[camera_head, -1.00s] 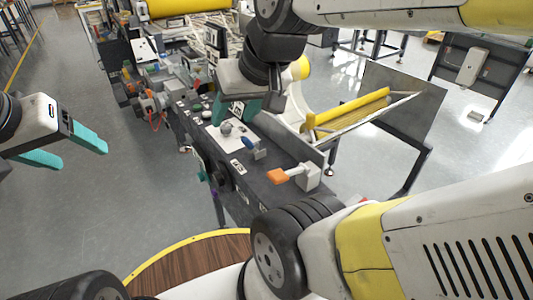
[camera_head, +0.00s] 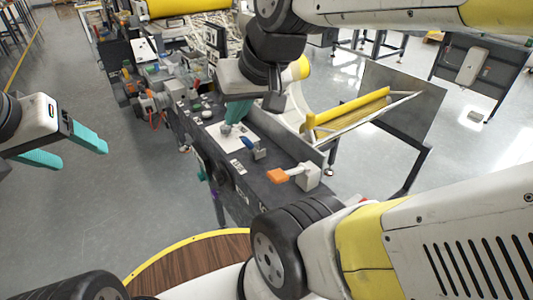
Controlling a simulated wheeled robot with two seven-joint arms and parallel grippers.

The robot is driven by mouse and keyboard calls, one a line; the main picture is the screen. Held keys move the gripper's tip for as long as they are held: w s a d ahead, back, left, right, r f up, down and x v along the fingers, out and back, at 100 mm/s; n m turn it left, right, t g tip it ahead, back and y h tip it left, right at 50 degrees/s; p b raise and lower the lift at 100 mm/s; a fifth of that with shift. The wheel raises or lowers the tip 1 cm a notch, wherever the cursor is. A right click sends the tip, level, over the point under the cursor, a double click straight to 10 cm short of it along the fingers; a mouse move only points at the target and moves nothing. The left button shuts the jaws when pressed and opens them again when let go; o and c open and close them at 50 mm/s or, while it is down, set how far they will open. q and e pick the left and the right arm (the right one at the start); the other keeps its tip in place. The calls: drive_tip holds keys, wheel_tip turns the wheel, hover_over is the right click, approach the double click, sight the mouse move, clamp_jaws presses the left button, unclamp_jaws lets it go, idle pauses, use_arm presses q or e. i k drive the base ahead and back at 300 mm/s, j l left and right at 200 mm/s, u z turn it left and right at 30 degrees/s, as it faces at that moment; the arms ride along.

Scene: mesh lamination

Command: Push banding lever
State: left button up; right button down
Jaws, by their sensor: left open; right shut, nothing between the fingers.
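My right gripper (camera_head: 233,122) is shut and empty, with its teal fingers pointing down over a white plate (camera_head: 219,134) on the dark machine console. A blue-handled lever (camera_head: 249,142) stands just right of and nearer than the fingertips. An orange-handled lever (camera_head: 279,176) on a light block sits at the console's near right end, apart from the gripper. I cannot tell which control is the banding lever. The fingers and wrist hide part of the plate; contact there is unclear. My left gripper (camera_head: 83,156) is open and empty over the floor at the left.
The dark console (camera_head: 240,190) runs from the near middle to the back left, with buttons and labels on top. A yellow roller (camera_head: 350,107) on a metal tray stands to the right. Floor (camera_head: 105,205) on the left is clear.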

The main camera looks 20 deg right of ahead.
sight(278, 175)
drive_tip(key=k+j, duration=0.15)
drive_tip(key=k, duration=0.3)
drive_tip(key=k+j+u, duration=0.15)
drive_tip(key=k, duration=0.3)
drive_tip(key=k+j, duration=0.15)
drive_tip(key=k, duration=0.3)
drive_tip(key=u, duration=0.05)
